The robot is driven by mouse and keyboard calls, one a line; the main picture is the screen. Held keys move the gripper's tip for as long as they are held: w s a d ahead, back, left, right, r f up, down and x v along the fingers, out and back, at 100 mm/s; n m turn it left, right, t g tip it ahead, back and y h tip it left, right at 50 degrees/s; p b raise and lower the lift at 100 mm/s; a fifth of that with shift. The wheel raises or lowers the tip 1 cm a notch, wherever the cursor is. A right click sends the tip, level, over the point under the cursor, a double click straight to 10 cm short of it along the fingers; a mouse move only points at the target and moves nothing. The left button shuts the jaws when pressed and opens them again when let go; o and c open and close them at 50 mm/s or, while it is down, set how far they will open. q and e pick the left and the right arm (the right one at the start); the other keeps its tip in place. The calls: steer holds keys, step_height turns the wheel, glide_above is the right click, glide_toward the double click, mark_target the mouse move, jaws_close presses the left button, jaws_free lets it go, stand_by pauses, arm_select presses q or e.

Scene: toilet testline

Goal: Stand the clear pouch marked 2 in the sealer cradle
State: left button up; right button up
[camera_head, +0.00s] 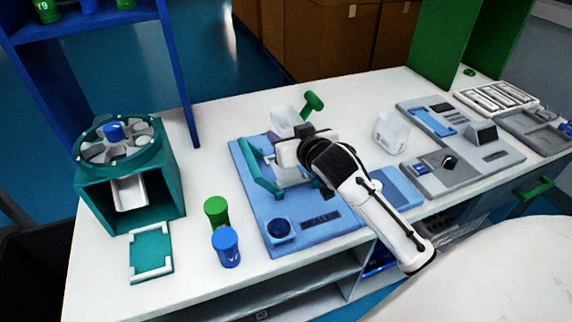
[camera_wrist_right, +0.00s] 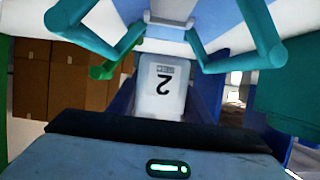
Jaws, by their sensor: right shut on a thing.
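My right gripper (camera_head: 287,153) is over the blue sealer (camera_head: 315,236), between its teal side bars, and is shut on the clear pouch marked 2 (camera_wrist_right: 163,88). In the right wrist view the label reads upside down, and the pouch's far end points toward the sealer's teal frame (camera_wrist_right: 262,35) and blue base. In the head view the gripper hides much of the pouch and the cradle. I cannot tell whether the pouch touches the cradle. My left gripper is not in view.
Another clear container (camera_head: 391,131) stands right of the sealer. A translucent container (camera_head: 285,121) and a green-handled tool (camera_head: 313,103) are behind my gripper. Green (camera_head: 216,210) and blue (camera_head: 226,247) cylinders stand left of the sealer. A teal carousel machine (camera_head: 130,170) is further left.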

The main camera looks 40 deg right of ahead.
mark_target(286, 171)
step_height(286, 171, down, 8)
steer(key=shift+a+f+b, duration=0.1)
steer(key=shift+b, duration=0.3)
steer(key=o, duration=1.1)
steer(key=shift+f, duration=0.1)
steer(key=shift+s+r, duration=0.2)
steer(key=shift+r, duration=0.05)
steer(key=v, duration=1.1)
steer(key=shift+s+r, duration=0.2)
steer(key=shift+s, duration=0.1)
